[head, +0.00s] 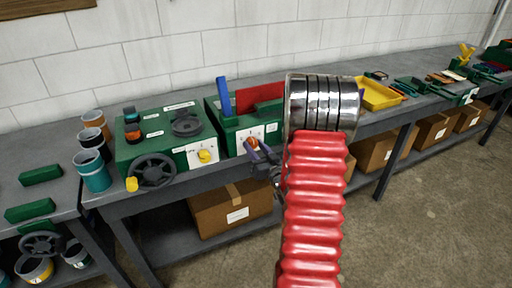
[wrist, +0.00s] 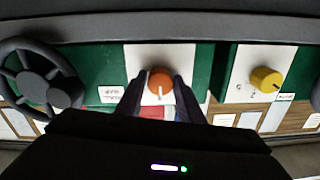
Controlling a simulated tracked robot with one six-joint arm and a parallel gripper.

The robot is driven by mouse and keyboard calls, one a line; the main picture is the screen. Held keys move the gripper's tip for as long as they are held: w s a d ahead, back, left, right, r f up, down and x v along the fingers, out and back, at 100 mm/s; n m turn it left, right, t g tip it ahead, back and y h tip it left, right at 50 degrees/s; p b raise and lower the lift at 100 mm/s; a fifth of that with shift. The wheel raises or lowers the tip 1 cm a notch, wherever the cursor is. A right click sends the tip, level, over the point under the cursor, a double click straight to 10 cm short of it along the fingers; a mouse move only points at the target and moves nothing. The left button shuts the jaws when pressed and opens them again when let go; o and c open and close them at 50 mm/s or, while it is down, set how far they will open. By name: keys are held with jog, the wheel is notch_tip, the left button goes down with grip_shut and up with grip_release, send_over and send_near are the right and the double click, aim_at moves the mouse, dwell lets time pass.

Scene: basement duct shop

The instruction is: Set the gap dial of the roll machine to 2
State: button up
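An orange dial (wrist: 160,81) on a white plate (wrist: 181,55) sits between my gripper's (wrist: 160,88) two dark fingers in the wrist view. The fingertips lie close along both sides of the dial; I cannot tell whether they press on it. In the head view the orange dial (head: 252,142) is on the front of the second green machine (head: 226,127), with my gripper (head: 258,150) at it. A small pale mark shows low on the dial in the wrist view. The scale numbers are too small to read, so its setting is unclear.
A yellow dial (wrist: 265,79) is on the neighbouring green machine (head: 145,137), left in the head view. A black handwheel (wrist: 40,80) stands beside the orange dial in the wrist view. Cups (head: 93,172) and a yellow tray (head: 378,95) are on the bench.

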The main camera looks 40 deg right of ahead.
jog(key=c, duration=0.6)
jog(key=shift+s+d, duration=0.15)
jog(key=shift+d, duration=0.05)
jog(key=shift+a, duration=0.1)
jog(key=shift+c, duration=0.2)
jog(key=shift+n, duration=0.3)
jog(key=n, duration=0.4)
jog(key=shift+n, duration=0.4)
jog(key=n, duration=0.6)
jog(key=shift+a, duration=0.15)
jog(key=shift+n, duration=0.3)
